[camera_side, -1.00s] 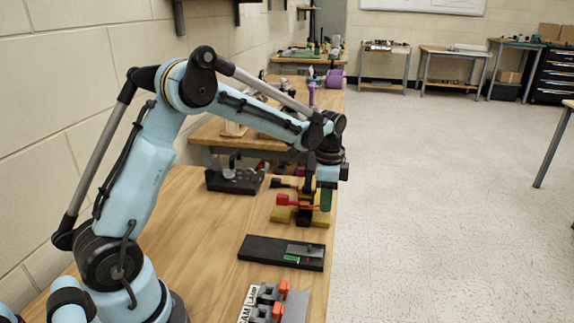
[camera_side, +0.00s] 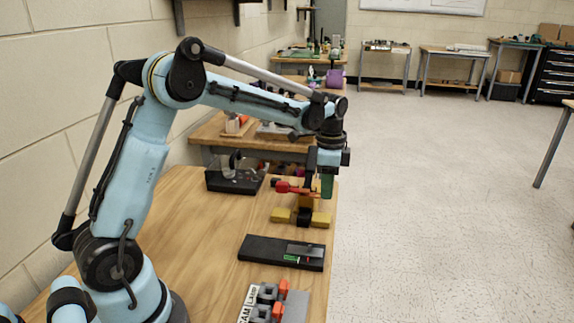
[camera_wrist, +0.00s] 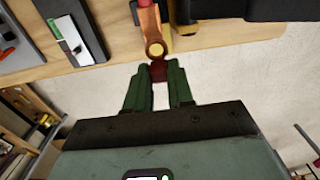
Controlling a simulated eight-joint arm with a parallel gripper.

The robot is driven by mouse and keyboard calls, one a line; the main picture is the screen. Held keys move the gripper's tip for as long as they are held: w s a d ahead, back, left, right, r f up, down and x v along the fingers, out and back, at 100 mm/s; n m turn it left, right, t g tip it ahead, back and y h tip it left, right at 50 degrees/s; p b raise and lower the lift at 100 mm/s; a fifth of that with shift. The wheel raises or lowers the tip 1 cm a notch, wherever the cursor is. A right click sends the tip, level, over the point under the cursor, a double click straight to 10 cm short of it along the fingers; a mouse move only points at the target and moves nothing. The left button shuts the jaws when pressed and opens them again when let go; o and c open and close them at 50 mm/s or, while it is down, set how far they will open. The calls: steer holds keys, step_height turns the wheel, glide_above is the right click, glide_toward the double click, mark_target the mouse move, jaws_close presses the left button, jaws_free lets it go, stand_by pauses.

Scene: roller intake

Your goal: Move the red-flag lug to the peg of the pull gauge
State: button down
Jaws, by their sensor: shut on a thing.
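My gripper (camera_side: 326,188) has green fingers and is shut on the red-flag lug (camera_side: 308,192), holding it above a black stand with yellow blocks (camera_side: 320,219). The lug is orange, with its red flag (camera_side: 285,187) pointing left in the side view. In the wrist view the lug's ringed part (camera_wrist: 154,30) reaches up from between the fingertips (camera_wrist: 158,82), with dark red between them. A low black base with a grey block and green label (camera_side: 260,247) lies nearer the side camera; it may be the pull gauge. I cannot make out its peg.
A black device (camera_side: 234,181) stands at the back left, near the stand. A grey fixture with orange parts (camera_side: 292,304) is at the near edge. The table's right edge is close beneath my gripper, with open floor beyond. Bare wood (camera_side: 205,235) lies at left.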

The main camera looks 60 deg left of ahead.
steer(key=shift+r, duration=1.55)
steer(key=shift+s+d, duration=0.1)
steer(key=s+d, duration=0.9)
stand_by(2.2)
steer(key=shift+s, duration=0.1)
stand_by(1.2)
steer(key=shift+f, duration=3.25)
